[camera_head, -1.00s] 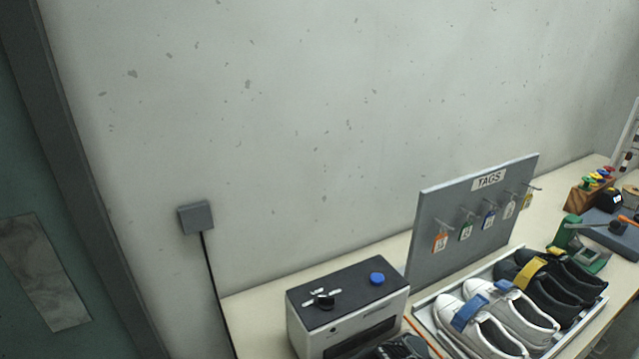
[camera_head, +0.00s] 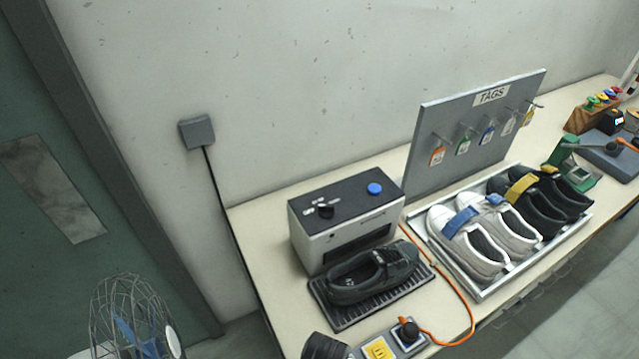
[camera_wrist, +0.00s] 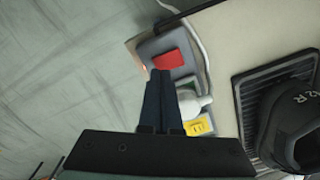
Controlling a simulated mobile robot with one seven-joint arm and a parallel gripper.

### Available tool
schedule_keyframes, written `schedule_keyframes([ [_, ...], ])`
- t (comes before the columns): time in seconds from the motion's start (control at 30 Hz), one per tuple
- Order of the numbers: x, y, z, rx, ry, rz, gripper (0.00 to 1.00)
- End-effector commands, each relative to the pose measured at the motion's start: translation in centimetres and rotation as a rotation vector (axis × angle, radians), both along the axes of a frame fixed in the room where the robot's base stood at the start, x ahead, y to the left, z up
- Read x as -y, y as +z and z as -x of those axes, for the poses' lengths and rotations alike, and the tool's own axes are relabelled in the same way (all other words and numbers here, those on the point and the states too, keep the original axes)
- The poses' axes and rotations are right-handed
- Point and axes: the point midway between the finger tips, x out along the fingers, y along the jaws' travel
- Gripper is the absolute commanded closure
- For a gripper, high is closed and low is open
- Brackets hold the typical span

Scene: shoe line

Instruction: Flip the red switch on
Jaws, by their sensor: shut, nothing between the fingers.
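The red switch (camera_wrist: 170,60) is a rocker on a grey box at the worktable edge in the wrist view. I cannot tell which way it is tipped. The red switch does not show in the head view. My gripper (camera_wrist: 160,73) is shut and empty. Its fingertips appear right beside the near edge of the red switch; I cannot tell if they touch. A yellow label (camera_wrist: 199,126), a pale rounded knob (camera_wrist: 190,104) and a bit of green lie beside the fingers, partly hidden by them.
A dark shoe (camera_head: 372,272) sits on a black ribbed mat before a box machine (camera_head: 345,222). A black knob (camera_head: 408,331) with an orange cable is near the front edge. A shoe tray (camera_head: 480,295) and tag board (camera_head: 425,165) stand right.

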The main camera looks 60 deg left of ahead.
Motion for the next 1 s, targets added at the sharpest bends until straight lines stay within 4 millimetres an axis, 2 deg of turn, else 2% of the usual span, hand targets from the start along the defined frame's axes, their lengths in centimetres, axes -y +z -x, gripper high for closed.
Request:
schedule_keyframes([
  [0.03, 0.0, 0.8, 0.0, 0.0, 0.0, 0.0, 1.0],
  [0.47, 0.0, 4.0, 0.0, 0.0, 0.0, 0.0, 1.0],
  [1.0, 0.0, 3.9, 0.0, 0.0, 0.0, 0.0, 1.0],
])
